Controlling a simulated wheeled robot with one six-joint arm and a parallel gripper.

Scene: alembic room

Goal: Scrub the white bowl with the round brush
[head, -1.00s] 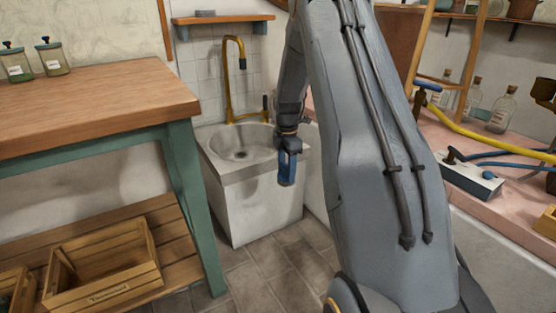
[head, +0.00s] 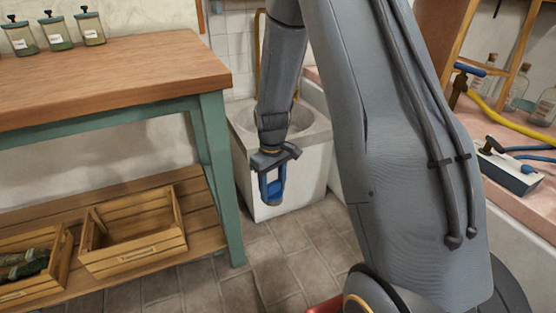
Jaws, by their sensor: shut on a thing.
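My gripper (head: 272,186) points down in the gap between the wooden table and the sink, above the tiled floor. Its jaws are shut on a small blue thing (head: 274,192) near the fingertips. It is too small and too covered by the fingers for me to tell whether it is the round brush. I do not see a white bowl in this view. The white sink (head: 310,165) stands behind the gripper, and my arm hides part of its basin.
A wooden table (head: 130,60) with green legs stands at left, with several jars (head: 55,32) at its back. Two wooden crates, one empty (head: 135,262) and one holding dark bottles (head: 30,265), sit on its lower shelf. A pink counter (head: 520,200) with hoses is at right.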

